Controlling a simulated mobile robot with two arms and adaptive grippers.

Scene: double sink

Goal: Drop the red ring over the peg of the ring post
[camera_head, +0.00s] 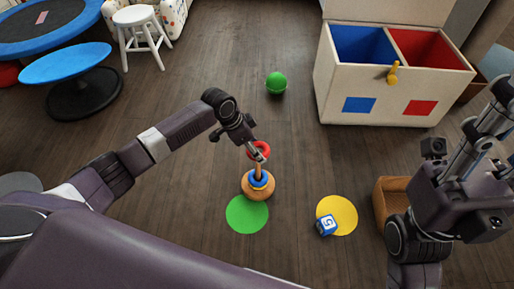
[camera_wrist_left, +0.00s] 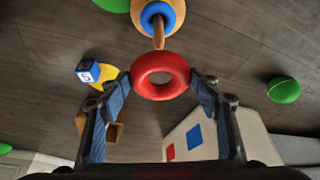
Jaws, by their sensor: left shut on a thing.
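The red ring (camera_head: 251,151) is in my left gripper (camera_head: 258,153), just above the ring post. In the left wrist view the red ring (camera_wrist_left: 160,92) sits between the two fingertips of the left gripper (camera_wrist_left: 163,84). The ring post has a round wooden base (camera_head: 252,190), a blue ring (camera_head: 259,183) around it and an upright peg (camera_head: 259,171). In the left wrist view the peg (camera_wrist_left: 158,36) reaches to the ring's upper edge; I cannot tell whether its tip is inside the hole. My right gripper (camera_head: 495,120) is at the right edge, partly cut off.
A green disc (camera_head: 246,215) lies in front of the post. A blue block (camera_head: 326,225) sits on a yellow disc (camera_head: 343,213). A brown box (camera_head: 381,203) is by my right arm. A green ball (camera_head: 276,82) and a two-compartment bin (camera_head: 384,105) stand farther back.

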